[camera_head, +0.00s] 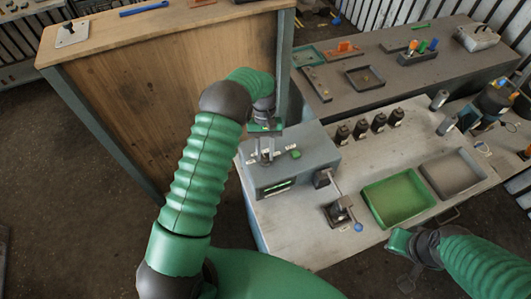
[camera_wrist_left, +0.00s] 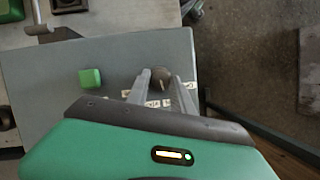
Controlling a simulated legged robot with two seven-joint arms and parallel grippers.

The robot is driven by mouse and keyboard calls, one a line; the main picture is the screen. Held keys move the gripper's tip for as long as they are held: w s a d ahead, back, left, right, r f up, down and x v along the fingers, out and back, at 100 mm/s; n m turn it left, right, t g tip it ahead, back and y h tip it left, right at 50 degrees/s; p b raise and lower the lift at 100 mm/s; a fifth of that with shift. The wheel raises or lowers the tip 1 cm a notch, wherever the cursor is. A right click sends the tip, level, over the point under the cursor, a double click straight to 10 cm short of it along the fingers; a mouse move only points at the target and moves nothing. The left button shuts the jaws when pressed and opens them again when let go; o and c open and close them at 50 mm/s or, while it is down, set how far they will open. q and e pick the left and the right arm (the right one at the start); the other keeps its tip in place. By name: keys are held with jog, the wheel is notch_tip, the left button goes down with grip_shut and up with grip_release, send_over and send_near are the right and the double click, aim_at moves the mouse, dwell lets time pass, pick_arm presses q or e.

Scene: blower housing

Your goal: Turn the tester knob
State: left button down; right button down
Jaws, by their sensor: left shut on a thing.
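The tester is a grey box (camera_head: 285,172) on the near end of the light workbench. The tester knob (camera_wrist_left: 160,77) is a small dark round knob on its top face, with small white labels around it. My left gripper (camera_head: 265,158) points down onto the tester's top. In the left wrist view its two fingers (camera_wrist_left: 161,82) stand on either side of the knob, shut on it. In the head view the fingers mostly hide the knob. My right gripper (camera_head: 408,277) hangs at the bench's front edge, away from the tester; its fingers are dark and unclear.
A green button (camera_head: 295,154) is on the tester's top, beside the knob. A green tray (camera_head: 398,200), a grey tray (camera_head: 453,174) and several dark bottles (camera_head: 378,122) are to the right. A wooden cabinet (camera_head: 150,95) stands close on the left.

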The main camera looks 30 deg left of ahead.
pick_arm(q)
jog(key=shift+s+f, duration=0.15)
jog(key=shift+f, duration=0.05)
dwell(0.7)
jog(key=c, duration=1.5)
grip_release()
jog(key=o, duration=0.4)
jog(key=shift+w, duration=0.25)
jog(key=shift+a+r, duration=0.1)
jog(key=shift+r, duration=0.15)
jog(key=v, duration=0.5)
jog(key=b+v, duration=0.1)
jog(key=v, duration=0.5)
jog(key=b+v, duration=0.1)
jog(key=v, duration=0.4)
jog(key=shift+w, duration=0.35)
